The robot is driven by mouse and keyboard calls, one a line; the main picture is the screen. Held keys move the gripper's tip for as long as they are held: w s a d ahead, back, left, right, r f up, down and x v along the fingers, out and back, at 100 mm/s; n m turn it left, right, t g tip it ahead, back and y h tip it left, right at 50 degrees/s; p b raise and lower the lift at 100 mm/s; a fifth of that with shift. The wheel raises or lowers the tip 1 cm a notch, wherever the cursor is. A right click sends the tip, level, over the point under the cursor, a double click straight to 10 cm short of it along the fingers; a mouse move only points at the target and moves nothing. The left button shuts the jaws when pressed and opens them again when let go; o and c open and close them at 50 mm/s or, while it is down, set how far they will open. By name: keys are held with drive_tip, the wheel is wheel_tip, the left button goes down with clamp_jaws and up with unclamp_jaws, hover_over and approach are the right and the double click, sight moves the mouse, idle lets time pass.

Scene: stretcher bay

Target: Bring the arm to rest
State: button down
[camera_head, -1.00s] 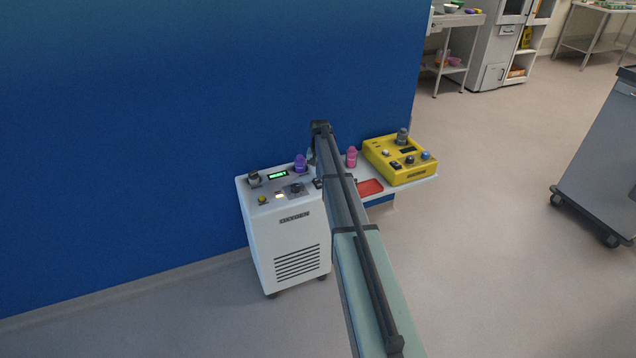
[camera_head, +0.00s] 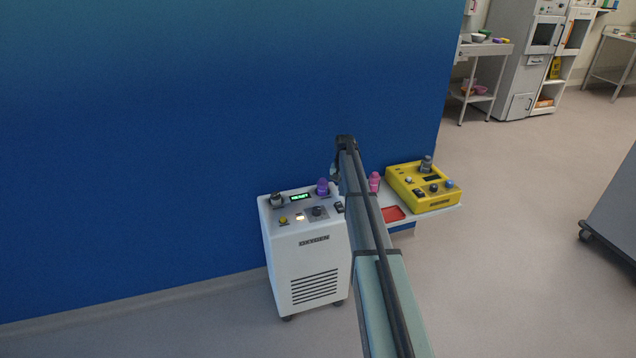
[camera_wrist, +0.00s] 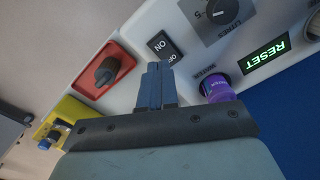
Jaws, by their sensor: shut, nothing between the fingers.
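My arm reaches away from the camera in the head view, over the joint between a white wheeled unit (camera_head: 308,258) and a small shelf (camera_head: 440,213). My gripper (camera_wrist: 157,68) shows in the wrist view with its two blue-grey fingers together and nothing between them. The fingertips appear over the white panel, beside a black ON/OFF switch (camera_wrist: 162,46). Whether they touch the panel I cannot tell. In the head view my arm mostly hides the gripper.
The unit's top has a purple-capped item (camera_head: 322,187) and a green RESET display (camera_head: 300,197). A pink item (camera_head: 374,182), red tray (camera_head: 393,214) and yellow box (camera_head: 423,187) are on the shelf. A blue wall (camera_head: 150,150) stands behind. Floor at right is open, with a grey cart (camera_head: 612,205).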

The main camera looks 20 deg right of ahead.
drive_tip(key=shift+w+n, duration=0.25)
drive_tip(key=shift+n, duration=0.05)
drive_tip(key=shift+n+t, duration=0.3)
drive_tip(key=shift+t, duration=0.1)
drive_tip(key=s+a+f+n+g, duration=0.1)
drive_tip(key=s+a+f, duration=0.5)
drive_tip(key=s, duration=0.6)
drive_tip(key=s+a+f+n, duration=0.1)
drive_tip(key=s+a+f, duration=0.3)
drive_tip(key=s+f, duration=0.6)
drive_tip(key=s+a+f+g, duration=0.1)
drive_tip(key=s+a+f, duration=0.45)
drive_tip(key=s, duration=0.85)
drive_tip(key=s+a+f+n+g, duration=0.1)
drive_tip(key=s+a+f+g, duration=0.1)
drive_tip(key=s, duration=0.8)
drive_tip(key=s+a+f+n+g, duration=0.1)
drive_tip(key=s+a+f, duration=0.3)
drive_tip(key=s, duration=0.7)
drive_tip(key=s+a+f+g, duration=0.2)
drive_tip(key=s+a+f, duration=0.2)
drive_tip(key=s, duration=0.7)
drive_tip(key=shift+s+f+n+g, duration=0.25)
drive_tip(key=shift+n+g, duration=0.05)
drive_tip(key=shift+n, duration=0.1)
